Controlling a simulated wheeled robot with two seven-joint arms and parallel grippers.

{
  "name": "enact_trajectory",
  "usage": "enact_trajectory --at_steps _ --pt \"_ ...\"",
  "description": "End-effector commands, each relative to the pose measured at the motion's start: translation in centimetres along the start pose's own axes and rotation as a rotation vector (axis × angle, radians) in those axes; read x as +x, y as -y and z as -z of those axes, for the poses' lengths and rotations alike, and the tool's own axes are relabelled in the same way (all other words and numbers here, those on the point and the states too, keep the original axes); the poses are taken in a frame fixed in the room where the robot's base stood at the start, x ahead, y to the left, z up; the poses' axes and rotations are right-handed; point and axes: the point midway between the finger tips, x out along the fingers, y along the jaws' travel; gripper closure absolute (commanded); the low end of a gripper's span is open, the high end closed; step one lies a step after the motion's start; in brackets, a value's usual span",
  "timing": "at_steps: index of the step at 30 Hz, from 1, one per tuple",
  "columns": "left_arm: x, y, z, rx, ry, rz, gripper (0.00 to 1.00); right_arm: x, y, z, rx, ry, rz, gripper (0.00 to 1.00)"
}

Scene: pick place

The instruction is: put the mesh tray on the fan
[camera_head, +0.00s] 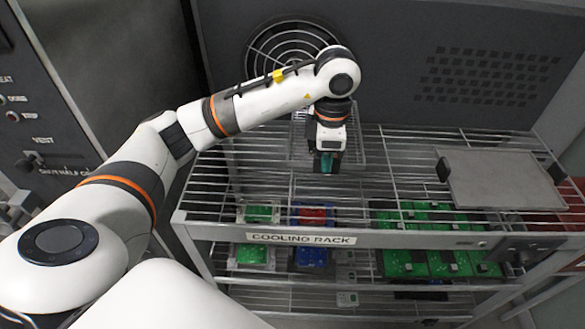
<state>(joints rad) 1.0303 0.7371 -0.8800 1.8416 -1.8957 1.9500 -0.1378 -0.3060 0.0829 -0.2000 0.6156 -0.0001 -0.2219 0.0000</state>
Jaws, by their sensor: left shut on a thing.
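The fan (287,48) shows as a round dark grille in the grey back wall, partly covered by my left arm. A pale wire frame, seemingly the mesh tray (300,117), lies around and behind my left gripper, over the upper shelf; its outline blends with the shelf wires. My left gripper (327,166) points down in front of the fan and is shut on a small teal part, seemingly the tray's grip. The join is hidden, and I cannot tell whether the tray touches the shelf. My right gripper is not in view.
The wire cooling rack (400,239) fills the middle and right. A flat grey plate with dark handles (500,182) lies on its upper right. Green boards (430,262) and red and blue parts sit below. A control panel stands at the left.

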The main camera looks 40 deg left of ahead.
Motion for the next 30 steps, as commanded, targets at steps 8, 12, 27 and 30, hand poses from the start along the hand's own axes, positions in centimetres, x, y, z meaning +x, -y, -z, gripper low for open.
enact_trajectory --at_steps 8,12,27,30 --pt "0.9 1.5 -0.7 -0.531 0.003 0.0 1.0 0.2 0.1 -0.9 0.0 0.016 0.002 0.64" --pt "1.2 1.9 -1.0 -0.704 0.004 0.001 1.0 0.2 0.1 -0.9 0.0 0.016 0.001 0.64" --pt "7.2 2.1 -1.3 -0.808 0.006 0.002 1.0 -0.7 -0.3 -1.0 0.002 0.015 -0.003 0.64" --pt "7.9 2.1 -1.2 -0.807 0.005 0.002 1.0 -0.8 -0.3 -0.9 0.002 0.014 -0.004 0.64"
